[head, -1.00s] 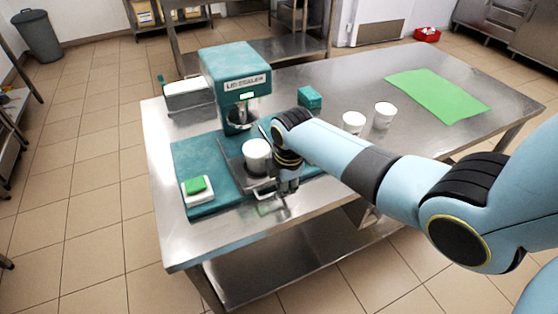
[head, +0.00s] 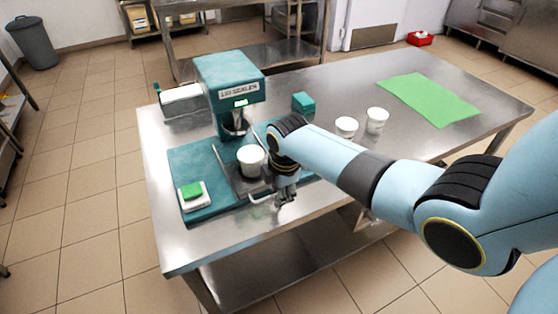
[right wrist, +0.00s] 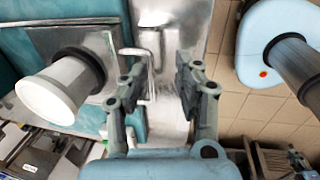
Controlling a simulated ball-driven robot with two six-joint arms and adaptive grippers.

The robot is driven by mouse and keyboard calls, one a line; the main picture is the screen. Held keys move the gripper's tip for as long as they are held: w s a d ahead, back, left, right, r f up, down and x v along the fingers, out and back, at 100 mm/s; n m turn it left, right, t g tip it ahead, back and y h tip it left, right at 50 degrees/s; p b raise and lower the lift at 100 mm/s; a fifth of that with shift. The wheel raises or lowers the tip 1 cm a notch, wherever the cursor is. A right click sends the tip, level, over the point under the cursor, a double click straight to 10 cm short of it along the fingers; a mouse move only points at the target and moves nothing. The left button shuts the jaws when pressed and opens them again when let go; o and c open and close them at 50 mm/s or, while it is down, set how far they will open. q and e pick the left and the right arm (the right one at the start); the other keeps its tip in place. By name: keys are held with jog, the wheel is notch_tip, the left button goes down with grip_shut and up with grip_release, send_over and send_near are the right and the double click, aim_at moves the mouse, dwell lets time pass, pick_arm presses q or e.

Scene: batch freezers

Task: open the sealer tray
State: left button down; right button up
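The teal lid sealer (head: 229,85) stands on a teal base (head: 205,160) on the steel table. Its grey metal tray (head: 232,178) reaches out in front of the sealing head, with a white cup (head: 251,160) upright on it. The tray's handle (head: 260,198) is at its front edge; the handle also shows in the right wrist view (right wrist: 127,52). My right gripper (head: 286,197) points down beside the handle. In the right wrist view the gripper (right wrist: 155,82) has its fingers apart with nothing held between them; the handle lies just beyond the left finger. My left gripper is not in view.
A white pad with a green block (head: 192,191) sits on the base's left front. Two white cups (head: 346,127) (head: 377,120), a teal box (head: 303,102) and a green mat (head: 430,98) are on the table. My right arm crosses above the table's front edge.

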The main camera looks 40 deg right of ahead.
notch_tip(320, 180, up, 11)
jog(key=s+p, duration=0.2)
jog(key=p, duration=0.2)
jog(key=shift+a+p, duration=0.25)
jog(key=shift+p, duration=0.15)
dwell(0.5)
jog(key=shift+r, duration=0.1)
notch_tip(320, 180, up, 12)
jog(key=s, duration=0.2)
jog(key=shift+a, duration=0.2)
jog(key=shift+s+f, duration=0.1)
jog(key=shift+f, duration=0.1)
dwell(0.4)
